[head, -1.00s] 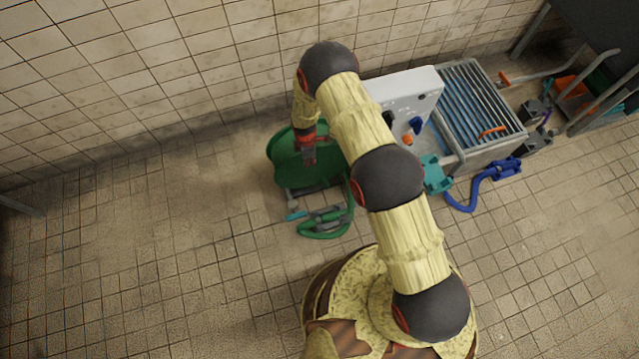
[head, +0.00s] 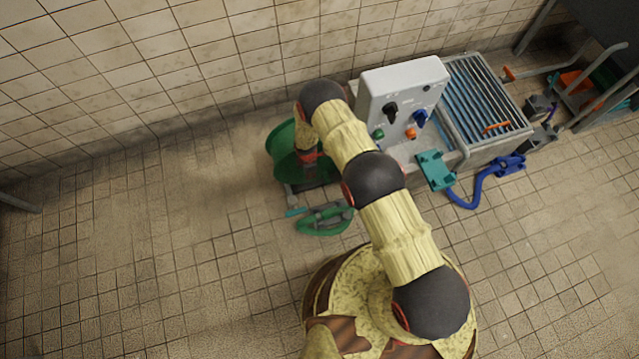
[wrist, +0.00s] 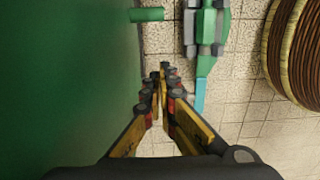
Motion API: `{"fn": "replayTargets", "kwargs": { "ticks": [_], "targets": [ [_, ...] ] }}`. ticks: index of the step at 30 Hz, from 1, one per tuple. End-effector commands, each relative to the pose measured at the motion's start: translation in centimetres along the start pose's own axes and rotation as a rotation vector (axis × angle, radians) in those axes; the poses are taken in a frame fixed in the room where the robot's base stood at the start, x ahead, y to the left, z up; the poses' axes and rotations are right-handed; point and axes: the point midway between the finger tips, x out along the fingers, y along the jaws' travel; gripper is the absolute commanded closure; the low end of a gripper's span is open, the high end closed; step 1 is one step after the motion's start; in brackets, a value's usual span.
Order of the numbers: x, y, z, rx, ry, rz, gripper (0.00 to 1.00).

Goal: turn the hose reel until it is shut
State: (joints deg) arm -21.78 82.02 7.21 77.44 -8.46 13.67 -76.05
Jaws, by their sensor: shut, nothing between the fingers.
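The hose reel (head: 283,142) is a green round drum on the floor by the tiled wall, left of the grey control box in the head view. My arm hides part of it. In the wrist view its green surface (wrist: 65,75) fills the left side, and a short green peg (wrist: 147,14) sticks out at the top. My gripper (wrist: 166,70) is shut and empty, with its fingertips close together beside the green surface. I cannot tell whether they touch it. A green hose piece with a cyan tip (head: 323,219) lies in front of the reel; its tip also shows in the wrist view (wrist: 199,95).
The grey control box (head: 402,84) with several knobs stands right of the reel. Beside it are a slatted grate (head: 482,95), a teal bracket (head: 436,170) and a blue hose (head: 462,198). The tiled floor (head: 150,240) at left is clear.

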Motion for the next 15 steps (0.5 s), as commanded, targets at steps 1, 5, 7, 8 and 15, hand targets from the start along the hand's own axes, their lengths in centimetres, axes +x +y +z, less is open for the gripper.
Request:
{"fn": "replayTargets", "kwargs": {
  "ticks": [1, 5, 7, 8, 15],
  "targets": [
    [1.5, -0.1, 0.0, 0.000, 0.000, -0.002, 1.00],
    [4.0, -0.1, 0.0, 0.000, 0.000, -0.001, 1.00],
    [5.5, -0.1, 0.0, 0.000, 0.000, -0.002, 1.00],
    [6.0, -0.1, 0.0, 0.000, 0.000, -0.001, 1.00],
    [10.7, -0.1, 0.0, 0.001, 0.000, 0.000, 1.00]
  ]
}}
